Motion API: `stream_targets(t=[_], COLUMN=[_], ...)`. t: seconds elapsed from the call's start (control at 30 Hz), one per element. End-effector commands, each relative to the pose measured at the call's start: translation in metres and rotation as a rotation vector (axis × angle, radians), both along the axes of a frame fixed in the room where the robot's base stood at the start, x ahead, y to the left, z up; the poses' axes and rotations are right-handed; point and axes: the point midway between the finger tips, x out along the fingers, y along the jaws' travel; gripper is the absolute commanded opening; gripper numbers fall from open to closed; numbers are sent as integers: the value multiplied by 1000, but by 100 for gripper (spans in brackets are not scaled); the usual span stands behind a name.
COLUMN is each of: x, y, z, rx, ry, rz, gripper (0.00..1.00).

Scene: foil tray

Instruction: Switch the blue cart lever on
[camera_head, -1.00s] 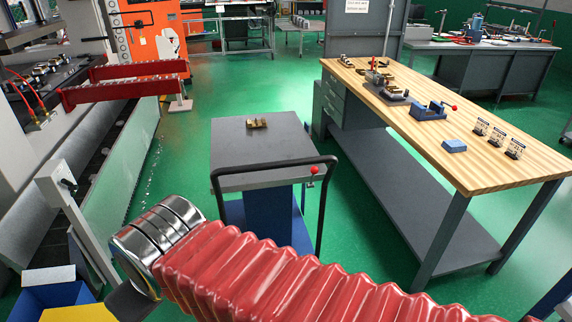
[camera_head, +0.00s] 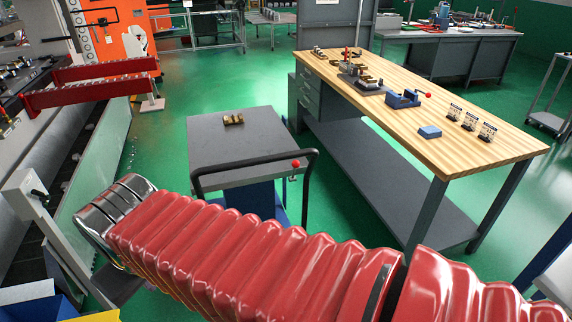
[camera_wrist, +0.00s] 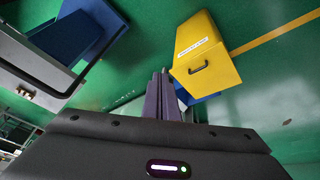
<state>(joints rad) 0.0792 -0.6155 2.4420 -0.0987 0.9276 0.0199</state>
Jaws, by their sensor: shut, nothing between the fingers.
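In the head view the cart (camera_head: 236,137) has a grey top, a blue body below and a black push handle on its near side. The lever shows as a red ball knob (camera_head: 295,163) at the cart's near right edge, just inside the handle; its stem is mostly hidden and its position is unclear. My gripper is out of the head view, where my red ribbed arm fills the foreground. In the wrist view my gripper (camera_wrist: 163,97) has its purple fingers shut and empty, pointing at the green floor and a yellow box. The lever cannot be made out there.
A small brass-coloured part (camera_head: 233,118) lies on the cart top. A wooden-topped workbench (camera_head: 455,155) with fixtures stands to the right, a red-railed machine to the left. The yellow box (camera_wrist: 203,52) with a black handle is close beyond my fingers. Green floor separates cart and bench.

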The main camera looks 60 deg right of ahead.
Motion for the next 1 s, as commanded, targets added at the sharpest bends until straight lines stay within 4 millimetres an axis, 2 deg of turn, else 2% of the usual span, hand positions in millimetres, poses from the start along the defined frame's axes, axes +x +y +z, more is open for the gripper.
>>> stream_targets(t=[0.5,1.0], x=[32,43], y=[-115,-233], z=[-39,-87], rx=[-225,-434], ry=[290,552], rz=[-191,-328], gripper=[0,0])
